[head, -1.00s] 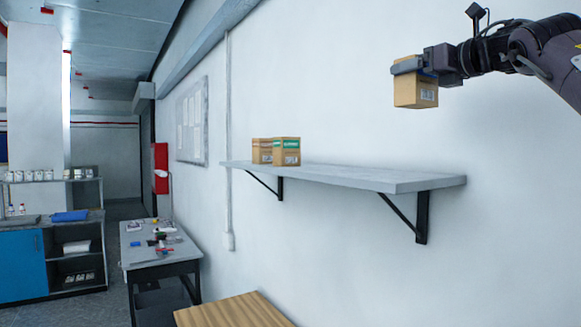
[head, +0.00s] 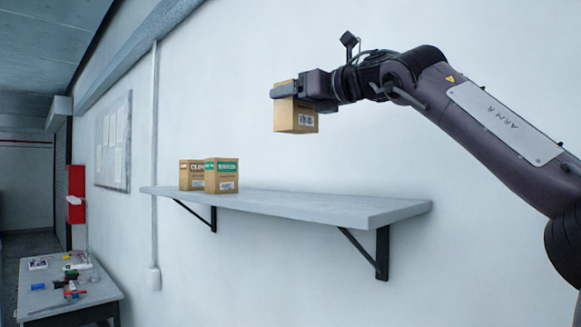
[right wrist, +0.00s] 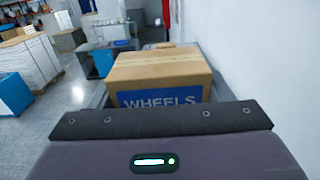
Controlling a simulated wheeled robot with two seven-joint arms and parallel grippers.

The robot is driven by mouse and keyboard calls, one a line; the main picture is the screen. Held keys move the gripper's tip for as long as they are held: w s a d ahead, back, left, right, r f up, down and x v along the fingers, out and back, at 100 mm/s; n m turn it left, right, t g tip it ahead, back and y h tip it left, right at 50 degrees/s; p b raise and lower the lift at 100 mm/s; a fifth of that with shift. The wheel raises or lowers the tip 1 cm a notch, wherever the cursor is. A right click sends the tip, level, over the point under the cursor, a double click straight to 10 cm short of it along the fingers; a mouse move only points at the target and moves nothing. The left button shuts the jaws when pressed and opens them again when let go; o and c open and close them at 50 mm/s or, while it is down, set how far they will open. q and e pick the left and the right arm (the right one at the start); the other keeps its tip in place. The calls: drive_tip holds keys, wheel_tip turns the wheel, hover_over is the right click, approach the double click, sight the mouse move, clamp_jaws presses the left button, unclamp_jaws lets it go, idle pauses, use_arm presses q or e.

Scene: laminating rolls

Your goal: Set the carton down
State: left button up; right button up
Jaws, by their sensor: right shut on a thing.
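A brown cardboard carton (head: 297,117) with a small barcode label hangs in the air above the middle of the grey wall shelf (head: 370,209). My right gripper (head: 286,91) is shut on its upper part. Clear space shows between the carton's bottom and the shelf. In the right wrist view the carton (right wrist: 158,67) looks upright, with tape along its top and a blue "WHEELS" label partly hidden by the gripper. My left gripper is not in view.
Two cartons stand close together at the shelf's left part, one with a green label (head: 222,177) and one with a red label (head: 191,175). The shelf to their right is bare. A cluttered table (head: 60,300) stands lower left.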

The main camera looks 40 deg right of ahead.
sight(296, 133)
drive_tip(key=f, duration=0.2)
drive_tip(key=w+d+f, duration=0.1)
drive_tip(key=f, duration=0.2)
drive_tip(key=shift+w+d+f, duration=0.2)
drive_tip(key=shift+w+f, duration=0.15)
drive_tip(key=shift+w, duration=0.05)
wheel_tip(296, 133, down, 8)
drive_tip(key=shift+a+f+p, duration=0.1)
drive_tip(key=shift+a+p, duration=0.05)
drive_tip(key=shift+p, duration=0.4)
drive_tip(key=shift+w+f, duration=0.1)
drive_tip(key=shift+f, duration=0.05)
drive_tip(key=o, duration=1)
drive_tip(key=shift+a+f, duration=0.1)
drive_tip(key=shift+o, duration=0.7)
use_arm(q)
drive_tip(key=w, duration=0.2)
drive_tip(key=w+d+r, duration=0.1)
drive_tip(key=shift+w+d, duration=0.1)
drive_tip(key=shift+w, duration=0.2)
